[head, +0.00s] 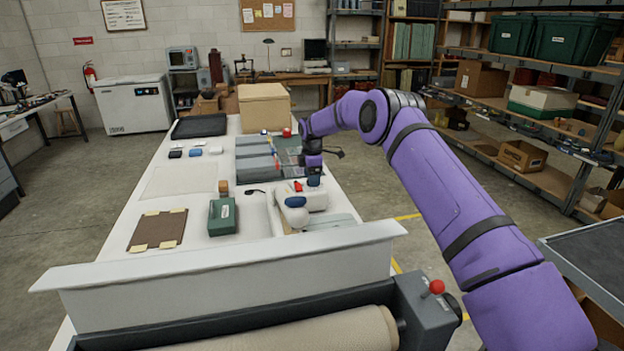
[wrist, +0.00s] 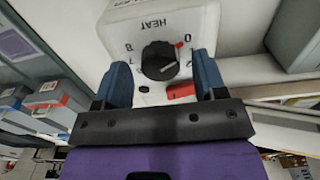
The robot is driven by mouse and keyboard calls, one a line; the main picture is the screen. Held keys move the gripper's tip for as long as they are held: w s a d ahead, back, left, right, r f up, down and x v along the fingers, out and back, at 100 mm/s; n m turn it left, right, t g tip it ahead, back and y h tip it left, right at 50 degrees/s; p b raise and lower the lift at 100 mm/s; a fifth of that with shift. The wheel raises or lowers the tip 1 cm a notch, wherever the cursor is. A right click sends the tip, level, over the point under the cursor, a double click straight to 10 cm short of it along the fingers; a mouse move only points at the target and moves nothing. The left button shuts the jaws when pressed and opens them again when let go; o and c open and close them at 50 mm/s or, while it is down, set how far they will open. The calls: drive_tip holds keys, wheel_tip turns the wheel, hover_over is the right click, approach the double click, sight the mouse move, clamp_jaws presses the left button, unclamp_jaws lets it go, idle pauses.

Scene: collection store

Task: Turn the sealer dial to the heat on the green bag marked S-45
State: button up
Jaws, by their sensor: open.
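The sealer (head: 312,198) is a white machine on the table in the head view; its face fills the top of the wrist view (wrist: 205,18). Its black round dial (wrist: 160,60) sits under the word HEAT, which appears upside down. The figures 8, 7 and 0 show around it. A pale line on the dial points right; a red mark lies near the 0. My gripper (wrist: 162,66) is open, blue fingers on either side of the dial; contact is unclear. A green object with a white label (head: 222,216) lies left of the sealer, its label unreadable.
A red switch (wrist: 181,91) is just below the dial. Grey boxes (head: 254,158) stand behind the sealer, with a cardboard box (head: 265,106) farther back. A brown board (head: 158,230) lies front left. A large roll (head: 290,328) and white panel edge the near end.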

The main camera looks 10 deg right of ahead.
drive_tip(key=shift+f, duration=0.3)
drive_tip(key=c, duration=0.9)
